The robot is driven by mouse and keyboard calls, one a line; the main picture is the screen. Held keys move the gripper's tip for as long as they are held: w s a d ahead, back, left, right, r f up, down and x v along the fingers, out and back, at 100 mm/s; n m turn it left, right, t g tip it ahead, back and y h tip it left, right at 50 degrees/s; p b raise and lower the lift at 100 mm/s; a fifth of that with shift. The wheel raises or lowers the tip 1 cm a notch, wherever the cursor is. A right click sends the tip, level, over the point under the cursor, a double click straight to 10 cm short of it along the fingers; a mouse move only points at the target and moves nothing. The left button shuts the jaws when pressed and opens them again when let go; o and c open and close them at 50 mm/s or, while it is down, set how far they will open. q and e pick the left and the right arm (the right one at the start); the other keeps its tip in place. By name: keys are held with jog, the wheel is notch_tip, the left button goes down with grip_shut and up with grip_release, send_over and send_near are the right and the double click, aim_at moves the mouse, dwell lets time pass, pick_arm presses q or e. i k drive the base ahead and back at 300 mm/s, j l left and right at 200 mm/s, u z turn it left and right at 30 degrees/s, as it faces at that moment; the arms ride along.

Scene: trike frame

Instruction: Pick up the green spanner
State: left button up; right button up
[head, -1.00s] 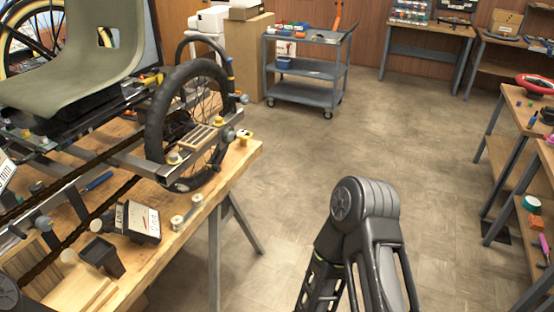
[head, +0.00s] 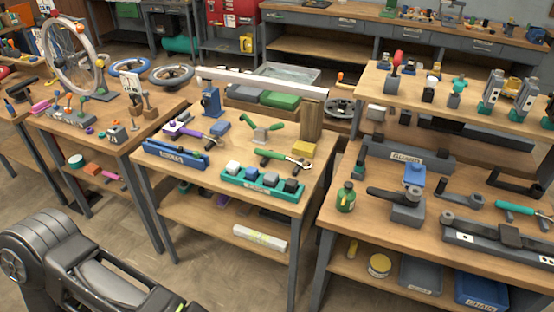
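The green spanner (head: 284,158) lies on the middle workbench (head: 228,205) in the head view. It has a green handle and a silver adjustable head at its right end. One of my dark arms crosses the lower left, well short of the bench. No gripper fingers show, and nothing touches the spanner.
A wooden post (head: 312,120) supports a long pale bar (head: 262,82). Another bench (head: 340,225) stands close on the right. Floor is clear in front.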

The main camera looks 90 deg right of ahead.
aim_at(275, 155)
jog(key=z, duration=2.95)
jog(key=i+j, duration=0.25)
jog(key=j, duration=0.15)
jog(key=i+j+z, duration=0.1)
jog(key=i+j, duration=0.15)
jog(key=j, duration=0.15)
jog(key=i+j, duration=0.2)
jog(key=j, duration=0.2)
jog(key=z, duration=1.25)
